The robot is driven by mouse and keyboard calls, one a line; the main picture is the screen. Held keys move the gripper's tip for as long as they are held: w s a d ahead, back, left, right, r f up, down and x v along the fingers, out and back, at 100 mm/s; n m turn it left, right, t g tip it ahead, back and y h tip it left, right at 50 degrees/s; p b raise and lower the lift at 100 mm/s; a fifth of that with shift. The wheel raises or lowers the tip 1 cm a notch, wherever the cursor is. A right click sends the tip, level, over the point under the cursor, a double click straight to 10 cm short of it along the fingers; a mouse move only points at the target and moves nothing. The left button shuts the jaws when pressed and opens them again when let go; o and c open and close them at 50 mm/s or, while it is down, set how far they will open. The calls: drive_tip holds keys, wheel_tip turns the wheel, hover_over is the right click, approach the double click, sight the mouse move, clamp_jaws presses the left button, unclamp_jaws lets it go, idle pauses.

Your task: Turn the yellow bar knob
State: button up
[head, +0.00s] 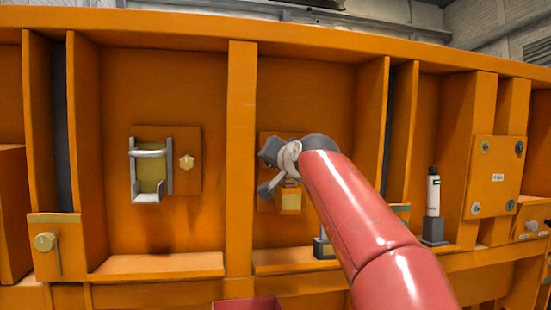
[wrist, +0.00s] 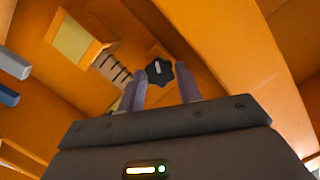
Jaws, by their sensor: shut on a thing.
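My gripper (wrist: 160,72) has its two fingertips on either side of a dark lobed knob (wrist: 159,70) with a pale pointer mark, and is shut on it. In the head view my gripper (head: 268,172) is at the middle bay's panel, and my wrist and red arm hide most of that panel. I cannot make out a yellow bar knob between the fingers. A yellow knob (head: 46,242) with a thin bar below it is on a block at the far left.
Orange upright ribs (head: 241,155) divide the wall into bays. A metal bracket (head: 149,172) is in the left bay. A white bottle (head: 433,193) stands on a dark holder at the right, by a bolted plate (head: 496,177).

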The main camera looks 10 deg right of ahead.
drive_tip(key=shift+f+n, duration=0.1)
drive_tip(key=shift+n, duration=0.3)
idle(0.3)
drive_tip(key=o, duration=0.7)
drive_tip(key=shift+a, duration=0.1)
drive_tip(key=shift+c, duration=0.2)
drive_tip(key=shift+h, duration=0.3)
drive_tip(key=s+b, duration=0.2)
drive_tip(key=s, duration=0.5)
drive_tip(key=shift+s+d, duration=0.35)
drive_tip(key=shift+d, duration=0.05)
drive_tip(key=s+f+n+g, duration=0.1)
drive_tip(key=s+f+g, duration=0.3)
drive_tip(key=s+f, duration=0.5)
drive_tip(key=s+f+n+g+h, duration=0.1)
drive_tip(key=s+f+g, duration=0.3)
drive_tip(key=s+f, duration=0.6)
drive_tip(key=s+f+n+g+p, duration=0.1)
drive_tip(key=s+f+g, duration=0.3)
drive_tip(key=f, duration=2.4)
drive_tip(key=s+a+n, duration=0.1)
drive_tip(key=s, duration=0.5)
drive_tip(key=shift+h, duration=0.3)
